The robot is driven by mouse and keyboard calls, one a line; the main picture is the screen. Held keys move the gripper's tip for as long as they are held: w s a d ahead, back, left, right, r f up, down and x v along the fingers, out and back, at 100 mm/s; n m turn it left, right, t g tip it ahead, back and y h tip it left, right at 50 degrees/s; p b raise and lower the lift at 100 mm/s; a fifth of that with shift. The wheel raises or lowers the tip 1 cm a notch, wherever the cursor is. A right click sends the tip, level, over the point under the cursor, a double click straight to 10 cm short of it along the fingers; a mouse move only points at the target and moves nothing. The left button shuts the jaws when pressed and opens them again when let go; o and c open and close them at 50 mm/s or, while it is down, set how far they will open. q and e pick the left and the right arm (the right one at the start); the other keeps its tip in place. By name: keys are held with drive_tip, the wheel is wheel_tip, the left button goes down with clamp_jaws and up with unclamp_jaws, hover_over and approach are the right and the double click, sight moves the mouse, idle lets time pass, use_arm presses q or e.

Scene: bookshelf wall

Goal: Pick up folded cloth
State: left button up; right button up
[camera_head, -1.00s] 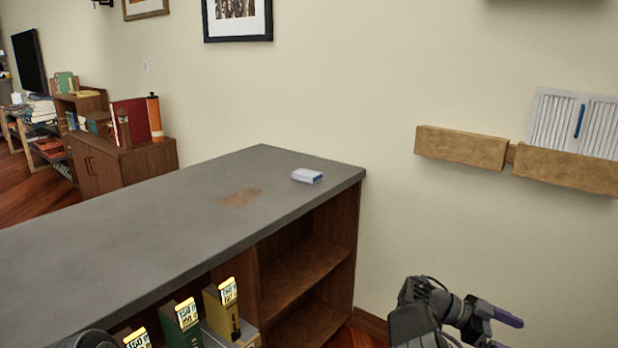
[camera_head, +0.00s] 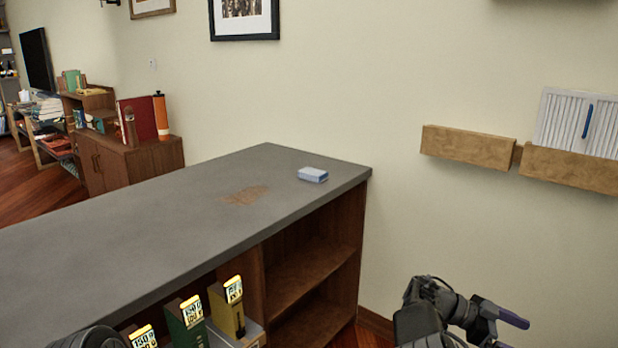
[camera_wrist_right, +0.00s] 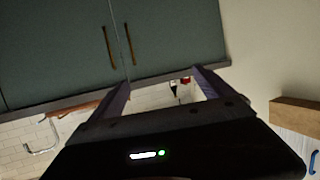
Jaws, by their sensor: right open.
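The folded cloth (camera_head: 313,174) is a small light-blue block lying on the grey top of the bookshelf counter (camera_head: 150,225), near its far right corner. My right gripper (camera_head: 508,332) is low at the right of the head view, well away from the cloth, with the wall behind it. In the right wrist view my right gripper (camera_wrist_right: 160,85) has its two fingers apart with nothing between them. The cloth is not in the right wrist view. My left gripper is not in view; only a dark part of mine shows at the bottom left of the head view.
A brown patch (camera_head: 243,195) marks the counter top near the cloth. Small boxes with yellow labels (camera_head: 190,312) stand below the front edge. Wooden wall ledges (camera_head: 470,147) are at the right. Green cabinets (camera_wrist_right: 60,60) fill the wrist view's top. The counter top is otherwise clear.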

idle(0.5)
drive_tip(key=s+a+f+n+y+p, duration=0.1)
drive_tip(key=s+a+f+n+y, duration=0.25)
drive_tip(key=f, duration=0.55)
drive_tip(key=s+a+f+n+t+y, duration=0.1)
drive_tip(key=s+a+f+n+y, duration=0.15)
drive_tip(key=s+f, duration=0.45)
drive_tip(key=s+a+f+n+y+p, duration=0.1)
drive_tip(key=s+a+f+n+y, duration=0.2)
drive_tip(key=f, duration=0.8)
drive_tip(key=s+a+f+n+t+y+p, duration=0.1)
drive_tip(key=s+a+f+n+y, duration=0.2)
drive_tip(key=a, duration=0.4)
drive_tip(key=s+a+n+t+y, duration=0.1)
drive_tip(key=s+a+n+y, duration=0.1)
drive_tip(key=s+a, duration=0.35)
drive_tip(key=s+a+f+n+y+p, duration=0.1)
drive_tip(key=s+a+f+n+y, duration=0.15)
drive_tip(key=a, duration=0.65)
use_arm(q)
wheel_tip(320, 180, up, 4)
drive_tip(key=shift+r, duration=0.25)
use_arm(e)
drive_tip(key=s+a+r+n+t+y, duration=0.1)
drive_tip(key=s+a+r+n+t, duration=0.1)
drive_tip(key=a, duration=0.5)
wheel_tip(320, 180, up, 3)
drive_tip(key=shift+s+a+r+n, duration=0.1)
drive_tip(key=shift+s+a+n, duration=0.45)
drive_tip(key=shift+s, duration=0.55)
